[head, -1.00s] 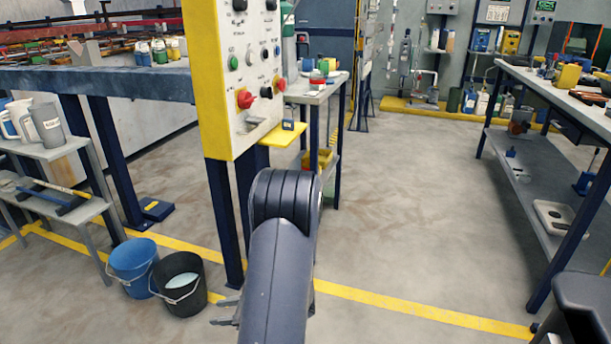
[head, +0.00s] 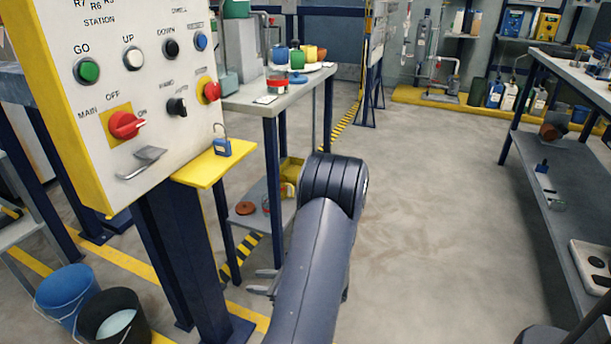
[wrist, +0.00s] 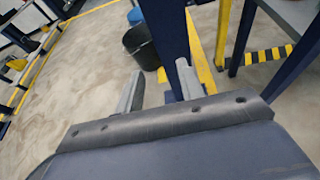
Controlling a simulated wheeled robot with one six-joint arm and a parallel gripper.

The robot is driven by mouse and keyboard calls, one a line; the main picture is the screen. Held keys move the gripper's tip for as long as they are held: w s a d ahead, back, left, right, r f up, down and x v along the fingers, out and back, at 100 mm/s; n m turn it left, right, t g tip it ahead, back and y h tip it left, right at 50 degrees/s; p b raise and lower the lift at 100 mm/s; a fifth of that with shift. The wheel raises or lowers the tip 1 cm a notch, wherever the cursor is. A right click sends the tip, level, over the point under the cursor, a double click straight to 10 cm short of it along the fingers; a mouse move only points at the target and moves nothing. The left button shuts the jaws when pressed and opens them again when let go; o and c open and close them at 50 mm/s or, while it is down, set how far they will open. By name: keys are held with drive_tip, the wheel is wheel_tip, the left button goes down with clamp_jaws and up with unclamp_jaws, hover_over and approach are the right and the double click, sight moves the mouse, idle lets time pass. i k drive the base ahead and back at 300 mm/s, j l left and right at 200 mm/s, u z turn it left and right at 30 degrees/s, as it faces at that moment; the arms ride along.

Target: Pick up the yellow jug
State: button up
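A yellow jug-like container (head: 546,26) stands on the back wall shelf at the upper right of the head view. It is small and far off, and I cannot tell whether it is the yellow jug. A small yellow pot (head: 310,53) sits among coloured ones on the table behind the control panel. My gripper (head: 260,282) is low beside the panel's post, partly hidden by my arm. In the wrist view, my gripper (wrist: 160,72) has its two fingers apart with nothing between them. No yellow jug shows in the wrist view.
A control panel (head: 135,75) on blue posts stands close at left, with a yellow ledge (head: 205,166). A blue bucket (head: 66,292) and black bucket (head: 112,318) stand below. A long bench (head: 560,185) is at right. Open floor (head: 430,200) lies between.

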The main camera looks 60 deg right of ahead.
sight(283, 189)
drive_tip(key=i+l, duration=0.1)
drive_tip(key=l, duration=0.45)
drive_tip(key=i+l, duration=0.1)
drive_tip(key=l, duration=1.05)
drive_tip(key=i+l+z, duration=0.1)
drive_tip(key=l, duration=0.45)
drive_tip(key=i, duration=0.05)
